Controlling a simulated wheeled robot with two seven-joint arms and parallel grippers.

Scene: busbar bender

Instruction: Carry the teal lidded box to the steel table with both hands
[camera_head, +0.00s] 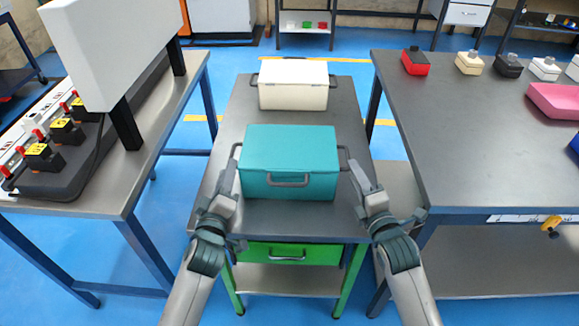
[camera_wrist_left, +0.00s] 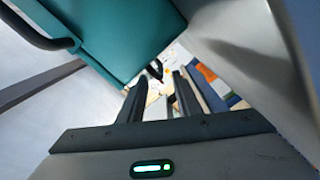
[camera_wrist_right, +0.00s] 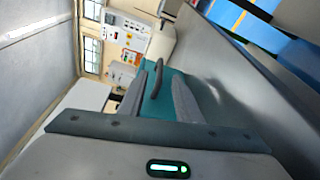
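The teal lidded box (camera_head: 290,162) stands on a grey-topped cart (camera_head: 292,220) in the middle of the head view, with dark handles on its front and sides. My left gripper (camera_head: 233,172) is at the box's left side, close to that handle. In the left wrist view its fingers (camera_wrist_left: 162,82) are apart, with a dark handle end (camera_wrist_left: 155,69) near the tips. My right gripper (camera_head: 358,170) is at the right side handle (camera_head: 344,156). In the right wrist view its fingers (camera_wrist_right: 158,84) are apart, with the dark handle (camera_wrist_right: 156,76) between them; contact cannot be told.
A cream box (camera_head: 293,92) stands behind the teal box. A steel-topped table (camera_head: 470,130) is at right, with a pink tray (camera_head: 552,101) and several small boxes at its back; its front is clear. The left table (camera_head: 125,180) carries a white panel (camera_head: 105,50) and equipment.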

